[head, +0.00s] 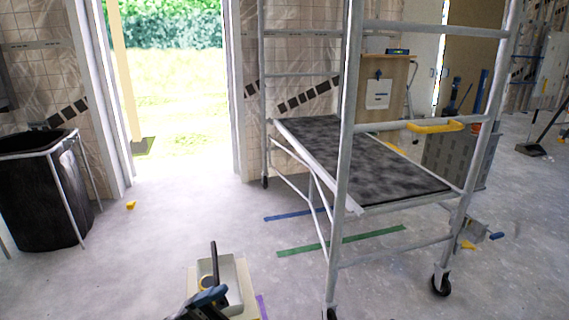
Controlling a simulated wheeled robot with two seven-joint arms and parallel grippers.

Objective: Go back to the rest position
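Neither of my grippers shows in the head view. The rolling scaffold (347,150) stands upright at the centre right, with light metal tubes and dark castors. Its dark speckled platform (365,160) has a pale edge and lies across the frame at mid height, sloping in the picture. No gripper is seen touching the scaffold or the platform.
A black bin (40,200) in a metal frame stands at left. A pale tray (232,275) with dark tools sits on the floor at bottom centre. Blue tape (287,215) and green tape (375,235) mark the floor. An open doorway (170,100) leads to grass.

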